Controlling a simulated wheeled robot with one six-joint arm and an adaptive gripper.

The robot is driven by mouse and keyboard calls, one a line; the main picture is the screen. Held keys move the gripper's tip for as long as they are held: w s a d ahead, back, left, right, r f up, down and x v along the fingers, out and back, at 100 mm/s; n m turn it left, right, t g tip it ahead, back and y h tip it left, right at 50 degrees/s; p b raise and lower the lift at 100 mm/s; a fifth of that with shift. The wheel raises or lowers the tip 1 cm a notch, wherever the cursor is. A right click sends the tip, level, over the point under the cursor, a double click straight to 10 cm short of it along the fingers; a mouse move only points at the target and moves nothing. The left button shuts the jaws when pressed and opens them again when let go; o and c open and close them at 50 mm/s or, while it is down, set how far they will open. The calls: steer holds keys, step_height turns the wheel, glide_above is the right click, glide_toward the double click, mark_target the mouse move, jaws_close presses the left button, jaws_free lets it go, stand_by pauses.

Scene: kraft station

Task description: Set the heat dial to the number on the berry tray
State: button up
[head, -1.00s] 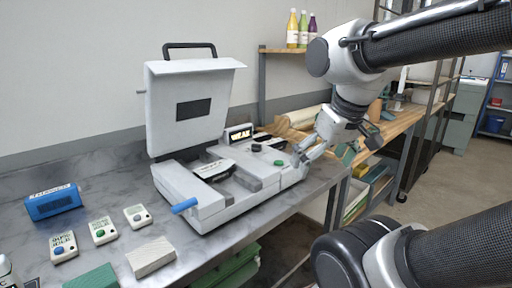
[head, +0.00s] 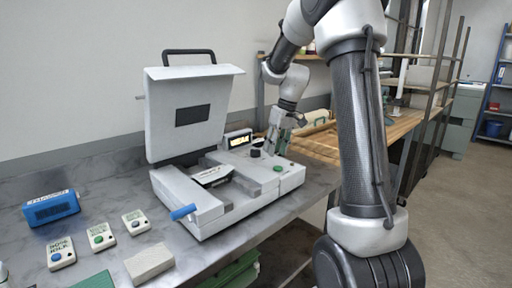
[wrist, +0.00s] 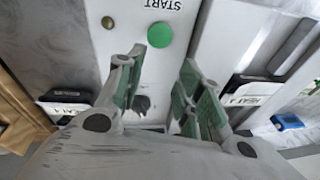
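The white machine (head: 215,205) stands on the counter with its lid (head: 190,110) raised. A dark round knob (head: 255,153), which may be the heat dial, is on its top behind a green button (head: 278,168). The wrist view shows the green START button (wrist: 160,35) beyond my fingers. My gripper (wrist: 165,105) is open, with green-padded fingers apart. In the head view my gripper (head: 274,146) is low over the machine, just right of the knob. A dark spot between the fingers in the wrist view is unclear. I cannot identify a berry tray or its number.
A blue box (head: 51,207) and several small button boxes (head: 103,237) are on the left. A grey block (head: 149,264) lies near the front edge.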

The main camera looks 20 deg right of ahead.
mark_target(256, 150)
steer(key=shift+n+t, duration=0.3)
steer(key=shift+n, duration=0.4)
steer(key=w, duration=0.5)
steer(key=shift+w+d+f, duration=0.15)
steer(key=shift+d+f, duration=0.05)
steer(key=shift+d, duration=0.1)
steer(key=w+r+n+t, duration=0.1)
steer(key=w+r+n, duration=0.2)
steer(key=w+r, duration=0.1)
steer(key=shift+n+y, duration=0.4)
steer(key=shift+n, duration=0.4)
steer(key=x, duration=0.8)
steer(key=shift+w+a+r, duration=0.1)
steer(key=shift+w+a, duration=0.2)
steer(key=shift+s, duration=0.1)
jaws_close()
